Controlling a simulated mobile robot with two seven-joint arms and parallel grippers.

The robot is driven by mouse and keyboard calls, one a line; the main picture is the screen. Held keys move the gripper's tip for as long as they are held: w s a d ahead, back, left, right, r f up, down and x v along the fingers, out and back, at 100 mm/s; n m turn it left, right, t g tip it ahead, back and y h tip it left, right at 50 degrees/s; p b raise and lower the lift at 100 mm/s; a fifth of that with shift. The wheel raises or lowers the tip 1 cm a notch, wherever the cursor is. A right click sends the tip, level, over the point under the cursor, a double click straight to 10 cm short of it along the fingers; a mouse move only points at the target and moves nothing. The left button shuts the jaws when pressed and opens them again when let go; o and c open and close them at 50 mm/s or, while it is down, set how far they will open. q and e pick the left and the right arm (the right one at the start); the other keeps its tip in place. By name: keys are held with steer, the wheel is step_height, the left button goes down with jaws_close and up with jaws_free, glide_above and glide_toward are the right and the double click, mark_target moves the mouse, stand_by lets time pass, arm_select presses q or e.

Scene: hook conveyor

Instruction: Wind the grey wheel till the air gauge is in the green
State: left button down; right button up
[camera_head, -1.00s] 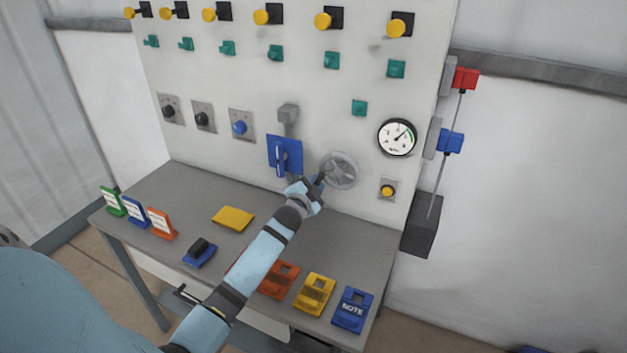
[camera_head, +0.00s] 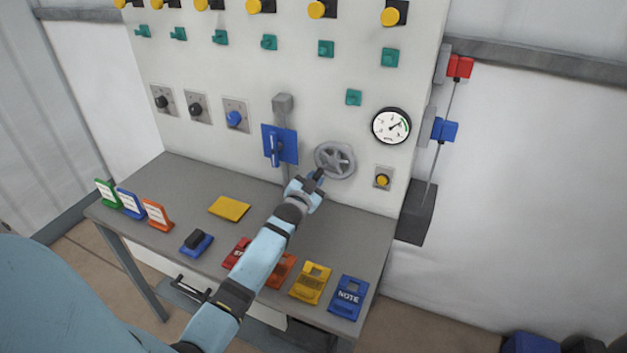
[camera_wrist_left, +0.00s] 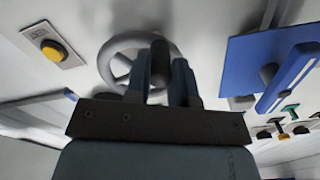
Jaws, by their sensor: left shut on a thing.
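The grey wheel (camera_head: 335,160) is on the upright panel, just above the back of the table. Its dark handle (camera_wrist_left: 160,63) sticks out from the rim at the lower left in the head view. My left gripper (camera_head: 312,183) is at that handle; in the left wrist view its fingers (camera_wrist_left: 165,80) close around it. The air gauge (camera_head: 391,126) is up and right of the wheel, with a white face and a green band on its right side. Its needle points up and right, near the green band; I cannot tell whether it is inside. My right gripper is not in view.
A blue plate with a lever (camera_head: 280,145) is left of the wheel. A yellow button (camera_head: 382,180) is right of it. Rows of yellow and green switches are above.

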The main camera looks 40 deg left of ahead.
arm_select(q)
steer(key=c, duration=1)
jaws_free()
steer(key=shift+s, duration=0.1)
steer(key=v, duration=1.3)
steer(key=shift+s+b, duration=0.3)
steer(key=shift+b, duration=0.1)
